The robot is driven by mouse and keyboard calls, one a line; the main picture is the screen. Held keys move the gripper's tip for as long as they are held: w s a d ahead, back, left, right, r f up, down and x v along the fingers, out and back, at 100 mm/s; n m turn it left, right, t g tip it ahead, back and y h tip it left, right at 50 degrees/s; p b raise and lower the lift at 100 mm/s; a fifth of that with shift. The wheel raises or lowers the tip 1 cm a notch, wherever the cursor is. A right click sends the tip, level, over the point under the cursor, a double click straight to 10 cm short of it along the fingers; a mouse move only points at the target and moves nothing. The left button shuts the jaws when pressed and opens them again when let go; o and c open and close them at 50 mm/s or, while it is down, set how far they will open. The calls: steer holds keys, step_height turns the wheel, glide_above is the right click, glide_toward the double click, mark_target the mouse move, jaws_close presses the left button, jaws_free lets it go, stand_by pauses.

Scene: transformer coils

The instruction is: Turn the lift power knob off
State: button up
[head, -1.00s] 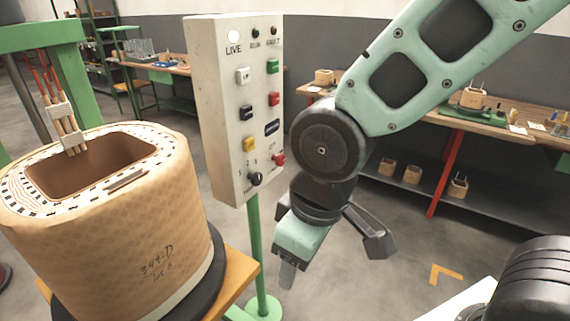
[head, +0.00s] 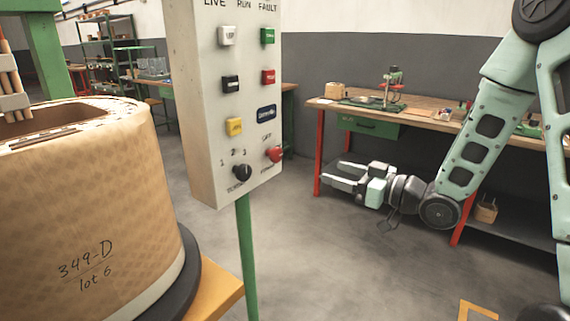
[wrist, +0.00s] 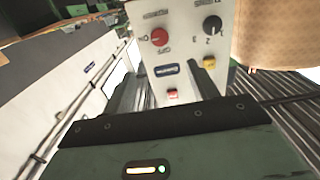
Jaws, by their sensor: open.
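The white control panel (head: 225,100) stands on a green post. A red knob (head: 274,154), with an OFF mark above it, sits at its lower right. In the wrist view the panel is upside down, and the red knob (wrist: 159,37) shows between ON and OFF marks. Its exact setting is too small to tell. A black knob (head: 242,172) with marks 1, 2, 3 sits beside it. My gripper (head: 338,174) is open and empty, right of the panel and apart from it, fingers pointing left. In the wrist view its fingers (wrist: 165,88) are spread below the knobs.
White, black, yellow, green, red and blue buttons or plates cover the panel above the knobs. A large tan coil (head: 90,200) marked 349-D stands at the left. A workbench (head: 420,112) with red legs is behind my arm. The floor (head: 340,260) in front is clear.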

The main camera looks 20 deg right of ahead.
mark_target(279, 154)
steer(key=p+x, duration=0.1)
steer(key=x, duration=1.6)
steer(key=shift+w+r, duration=0.15)
steer(key=shift+r, duration=0.1)
steer(key=c, duration=1)
